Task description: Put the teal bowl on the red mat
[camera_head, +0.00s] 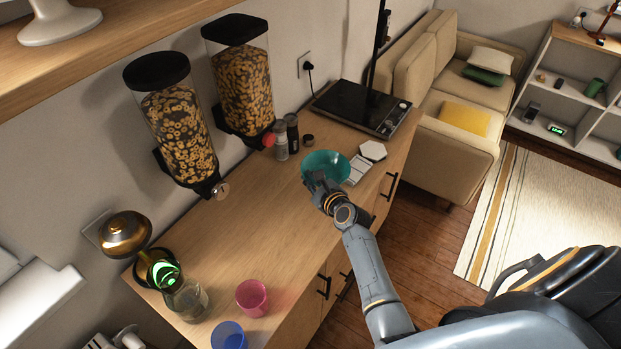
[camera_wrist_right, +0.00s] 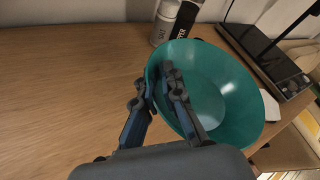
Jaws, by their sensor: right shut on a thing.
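The teal bowl (camera_head: 328,162) is at the right part of the wooden counter, and it fills the middle of the right wrist view (camera_wrist_right: 225,90). My right gripper (camera_head: 319,184) is at the bowl's near rim. In the wrist view its fingers (camera_wrist_right: 158,88) are shut on the bowl's left wall, one outside and one inside. The bowl looks empty. I cannot tell whether its base touches the counter. I see no red mat in either view. My left gripper is not in view.
Spice jars (camera_head: 281,140) stand behind the bowl, and a white hexagonal thing (camera_head: 373,151) lies to its right. A black hob (camera_head: 361,107) is farther back. A pink cup (camera_head: 252,297), blue cup (camera_head: 228,336) and glass jar (camera_head: 187,300) stand at the near end. The middle counter (camera_head: 245,225) is clear.

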